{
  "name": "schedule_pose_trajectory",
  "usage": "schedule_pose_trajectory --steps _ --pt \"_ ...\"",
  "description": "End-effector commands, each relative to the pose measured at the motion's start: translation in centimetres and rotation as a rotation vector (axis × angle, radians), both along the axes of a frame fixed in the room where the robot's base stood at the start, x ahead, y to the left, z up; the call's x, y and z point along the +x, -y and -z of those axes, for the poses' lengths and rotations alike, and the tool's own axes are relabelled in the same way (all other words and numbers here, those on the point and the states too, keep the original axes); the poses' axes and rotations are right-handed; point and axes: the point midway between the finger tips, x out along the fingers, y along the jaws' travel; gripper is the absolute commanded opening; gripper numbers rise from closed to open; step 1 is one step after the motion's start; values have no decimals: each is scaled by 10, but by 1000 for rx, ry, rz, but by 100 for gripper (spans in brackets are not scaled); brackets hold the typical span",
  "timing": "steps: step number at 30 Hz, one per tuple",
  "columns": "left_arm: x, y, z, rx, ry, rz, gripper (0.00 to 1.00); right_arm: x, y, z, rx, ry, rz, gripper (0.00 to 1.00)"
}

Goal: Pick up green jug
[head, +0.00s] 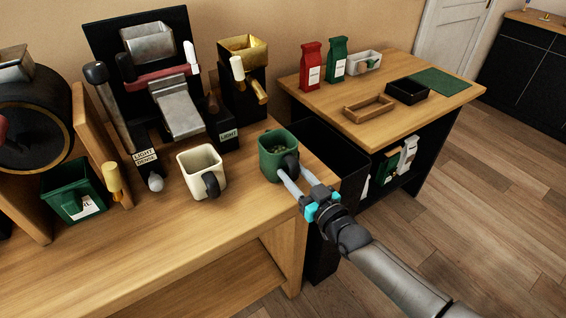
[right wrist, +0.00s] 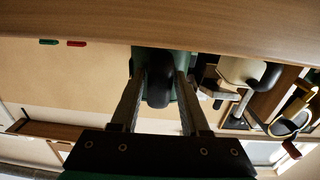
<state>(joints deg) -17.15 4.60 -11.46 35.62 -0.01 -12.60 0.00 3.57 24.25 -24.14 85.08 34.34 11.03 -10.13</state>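The green jug (head: 270,163) stands upright at the right end of the wooden counter (head: 150,250), with its dark handle (head: 290,163) facing my right arm. Small dark bits show inside it. My right gripper (head: 289,179) reaches in from the lower right, at the handle. In the right wrist view, the two fingers (right wrist: 160,92) are spread on either side of the black handle (right wrist: 159,90), with a small gap visible; the jug body (right wrist: 158,57) is behind it. My left gripper is not in view.
A cream jug (head: 199,163) stands left of the green one. A machine with a "LIGHT" label (head: 229,136) and a gold-topped hopper (head: 243,50) are behind. A dark bin (head: 320,160) borders the counter's right end. A second table (head: 430,110) holds bags and trays.

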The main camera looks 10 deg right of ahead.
Motion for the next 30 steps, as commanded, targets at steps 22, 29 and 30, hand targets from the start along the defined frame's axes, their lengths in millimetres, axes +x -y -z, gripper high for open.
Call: schedule_pose_trajectory --steps 22,29,30 --pt "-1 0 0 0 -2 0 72 0 0 0 -1 0 0 0" --pt "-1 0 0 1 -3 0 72 0 0 0 -1 0 0 0" --pt "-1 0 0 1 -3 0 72 0 0 0 -1 0 0 0"
